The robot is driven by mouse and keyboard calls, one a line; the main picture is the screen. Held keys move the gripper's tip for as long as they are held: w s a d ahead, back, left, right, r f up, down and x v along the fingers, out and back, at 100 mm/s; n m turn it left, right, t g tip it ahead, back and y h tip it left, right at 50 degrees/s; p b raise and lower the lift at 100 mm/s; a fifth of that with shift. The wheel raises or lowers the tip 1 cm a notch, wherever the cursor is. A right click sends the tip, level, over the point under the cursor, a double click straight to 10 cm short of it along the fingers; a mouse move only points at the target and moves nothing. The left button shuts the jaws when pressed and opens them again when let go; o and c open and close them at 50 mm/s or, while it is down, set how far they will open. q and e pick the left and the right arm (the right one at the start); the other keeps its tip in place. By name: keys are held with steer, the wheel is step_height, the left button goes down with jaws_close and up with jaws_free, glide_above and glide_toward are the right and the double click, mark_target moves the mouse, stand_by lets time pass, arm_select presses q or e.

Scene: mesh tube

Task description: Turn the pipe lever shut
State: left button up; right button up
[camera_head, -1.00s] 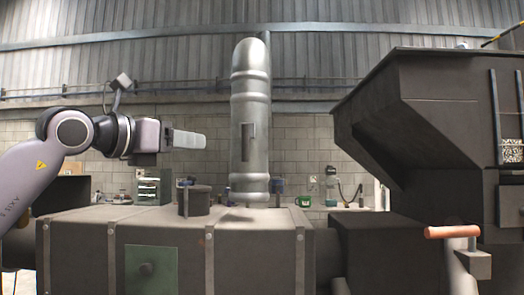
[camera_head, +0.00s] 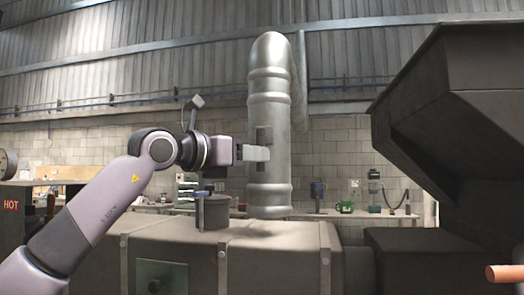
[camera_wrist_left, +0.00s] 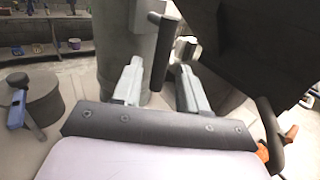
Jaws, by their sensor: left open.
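A tall grey metal pipe (camera_head: 269,95) stands upright on a grey box-shaped duct. A dark, upright bar-shaped lever (camera_head: 264,136) is on its front; it also shows in the left wrist view (camera_wrist_left: 163,52). My left gripper (camera_head: 262,153) is at the lever's height, its fingers overlapping the lever's lower part in the head view. In the left wrist view my left gripper (camera_wrist_left: 160,82) is open, with the lever's dark bar between its two pale fingers. I cannot tell whether either finger touches it. My right gripper is not in view.
A large dark hopper (camera_head: 470,125) rises at the right. An orange handle (camera_head: 505,273) is at the lower right edge. A short dark cylinder (camera_head: 213,213) with a blue part stands on the duct (camera_head: 245,260) below my left gripper. A workbench with small items runs behind.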

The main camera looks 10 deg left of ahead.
arm_select(q)
steer(key=shift+p+x, duration=0.5)
steer(key=shift+x, duration=1.2)
jaws_close()
steer(key=shift+f, duration=0.1)
